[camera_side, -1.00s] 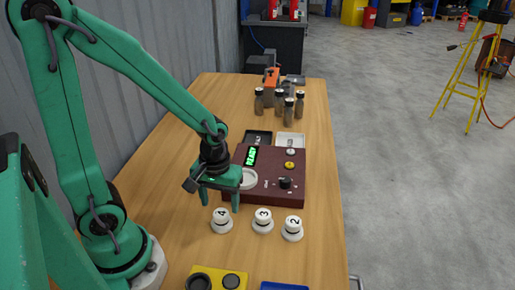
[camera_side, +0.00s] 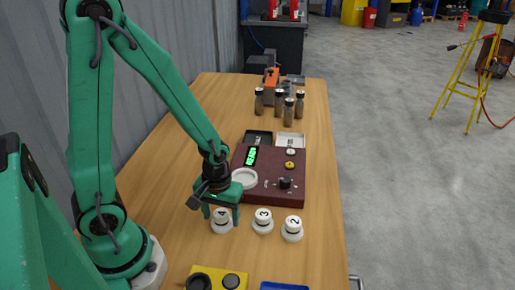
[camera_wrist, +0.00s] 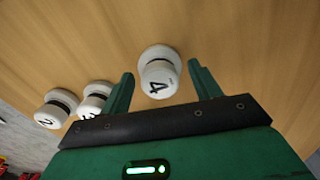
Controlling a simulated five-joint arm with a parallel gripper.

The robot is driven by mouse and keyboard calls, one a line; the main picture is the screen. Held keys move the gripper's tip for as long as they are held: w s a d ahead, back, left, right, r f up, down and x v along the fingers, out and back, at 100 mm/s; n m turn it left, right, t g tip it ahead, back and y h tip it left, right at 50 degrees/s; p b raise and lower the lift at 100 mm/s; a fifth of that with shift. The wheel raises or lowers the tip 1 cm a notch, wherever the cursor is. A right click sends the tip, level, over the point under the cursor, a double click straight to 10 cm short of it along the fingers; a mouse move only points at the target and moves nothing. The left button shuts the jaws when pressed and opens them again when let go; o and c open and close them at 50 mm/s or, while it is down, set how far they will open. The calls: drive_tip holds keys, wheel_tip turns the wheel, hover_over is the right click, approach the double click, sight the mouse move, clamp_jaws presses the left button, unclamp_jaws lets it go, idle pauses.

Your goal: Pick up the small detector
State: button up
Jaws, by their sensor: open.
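Three white detectors with black bands stand in a row on the wooden table: one marked 4 (camera_side: 221,222), one marked 3 (camera_side: 262,221) and one marked 2 (camera_side: 292,229). They look close in size, so I cannot tell for sure which is the small one. My gripper (camera_side: 222,218) is open and low over detector 4. In the wrist view, detector 4 (camera_wrist: 159,72) lies between the spread fingers of my gripper (camera_wrist: 160,72), with gaps on both sides. Detectors 3 (camera_wrist: 93,100) and 2 (camera_wrist: 55,108) are left of the fingers.
A maroon box (camera_side: 270,190) with a green display and a white ring stands just behind the detectors. A yellow block (camera_side: 215,273) is in front. Bare table lies right of detector 2.

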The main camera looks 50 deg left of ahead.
drive_tip(key=shift+f, duration=0.15)
idle(0.4)
drive_tip(key=c, duration=1.1)
